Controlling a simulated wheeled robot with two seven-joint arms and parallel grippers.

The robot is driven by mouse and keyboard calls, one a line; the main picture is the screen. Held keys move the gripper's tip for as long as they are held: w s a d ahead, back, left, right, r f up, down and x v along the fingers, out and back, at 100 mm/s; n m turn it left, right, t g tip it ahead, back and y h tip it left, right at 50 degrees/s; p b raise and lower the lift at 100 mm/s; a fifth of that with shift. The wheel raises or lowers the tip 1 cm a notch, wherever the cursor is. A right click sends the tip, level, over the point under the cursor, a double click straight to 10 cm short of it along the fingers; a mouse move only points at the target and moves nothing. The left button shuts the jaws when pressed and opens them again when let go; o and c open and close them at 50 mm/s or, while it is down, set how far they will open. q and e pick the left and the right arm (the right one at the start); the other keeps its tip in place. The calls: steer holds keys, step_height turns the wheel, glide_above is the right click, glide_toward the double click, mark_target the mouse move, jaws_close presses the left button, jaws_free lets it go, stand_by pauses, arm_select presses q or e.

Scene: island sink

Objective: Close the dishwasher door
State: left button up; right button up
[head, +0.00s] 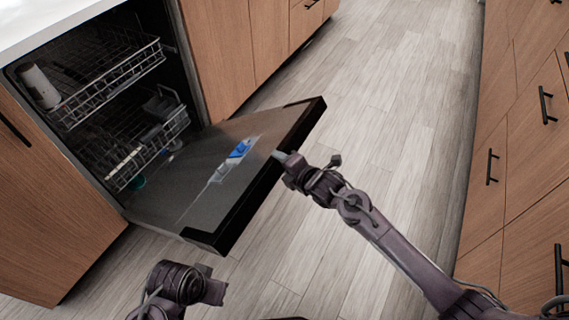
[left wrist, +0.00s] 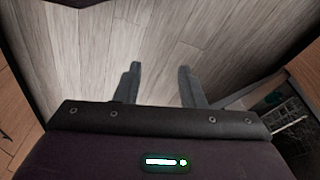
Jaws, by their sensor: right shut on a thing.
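The dishwasher door (head: 235,165) hangs open, lowered out from the dishwasher at the left of the head view. Its inner face is up, with a blue-capped dispenser on it. My right gripper (head: 282,157) is at the door's dark outer edge, its fingertips shut on that edge. The exact contact is partly hidden by the gripper. My left arm (head: 180,285) shows at the bottom of the head view, short of the door. In the left wrist view my left gripper (left wrist: 160,82) is open and empty, with floor between its fingers.
The dishwasher's upper rack (head: 110,80) holds a white cup (head: 40,86), and the lower rack (head: 150,145) sits inside. Wooden cabinets stand on both sides of the dishwasher. A drawer bank (head: 520,150) with black handles borders the right. The plank floor (head: 390,110) between is clear.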

arm_select(q)
steer(key=shift+w, duration=0.15)
steer(key=c, duration=0.6)
steer(key=shift+w+f, duration=0.15)
steer(key=shift+f, duration=0.05)
jaws_close()
steer(key=w+d+f+m+t+h, duration=0.1)
steer(key=w+f+m+t, duration=0.25)
steer(key=m+t, duration=0.4)
steer(key=w+d+f+m+t+h, duration=0.15)
steer(key=f+m+t, duration=0.3)
steer(key=m, duration=0.55)
steer(key=s+d+r+m+t+h, duration=0.1)
steer(key=s+r+m+t+h, duration=0.3)
steer(key=s+m, duration=0.65)
steer(key=w+d+r+m+h, duration=0.1)
steer(key=w+r, duration=0.3)
steer(key=w, duration=0.9)
steer(key=shift+d+r+m, duration=0.15)
steer(key=shift+d+m, duration=0.45)
steer(key=shift+d, duration=0.1)
